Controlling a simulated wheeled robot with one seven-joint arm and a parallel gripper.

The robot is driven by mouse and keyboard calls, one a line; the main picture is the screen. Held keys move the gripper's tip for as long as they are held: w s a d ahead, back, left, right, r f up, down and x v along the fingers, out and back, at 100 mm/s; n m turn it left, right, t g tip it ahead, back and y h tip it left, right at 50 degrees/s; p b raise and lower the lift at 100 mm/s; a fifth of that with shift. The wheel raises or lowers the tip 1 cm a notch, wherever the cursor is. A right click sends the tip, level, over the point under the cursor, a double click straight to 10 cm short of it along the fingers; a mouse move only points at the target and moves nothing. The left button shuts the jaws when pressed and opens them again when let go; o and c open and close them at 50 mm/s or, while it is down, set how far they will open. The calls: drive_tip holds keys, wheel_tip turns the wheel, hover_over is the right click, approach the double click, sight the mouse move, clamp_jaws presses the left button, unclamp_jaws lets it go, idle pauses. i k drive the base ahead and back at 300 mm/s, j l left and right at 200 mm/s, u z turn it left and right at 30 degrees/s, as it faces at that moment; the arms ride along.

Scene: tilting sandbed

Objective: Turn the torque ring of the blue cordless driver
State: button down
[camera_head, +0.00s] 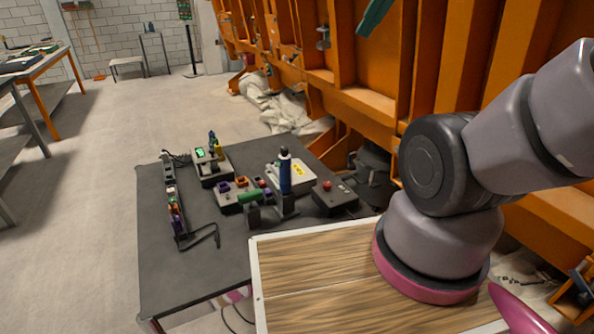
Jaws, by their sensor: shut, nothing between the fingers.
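A blue upright cylinder (285,174) with a dark top stands among the devices on the dark grey table. It looks like the body of the blue cordless driver, but it is too small to make out a torque ring. Grey block-like parts (287,208) stand at its foot. My gripper is not in view; only upper links of my arm show at the right.
The dark table (185,270) holds a power strip (174,205), a boxed device with a green display (211,167), a green cylinder (248,196) and a box with a red button (334,196). An orange steel structure (375,100) stands behind. The table's front left is clear.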

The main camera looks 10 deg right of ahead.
sight(284, 150)
drive_tip(key=l+u, duration=0.5)
drive_tip(key=l, duration=0.55)
drive_tip(key=l+u, duration=0.1)
drive_tip(key=u, duration=0.65)
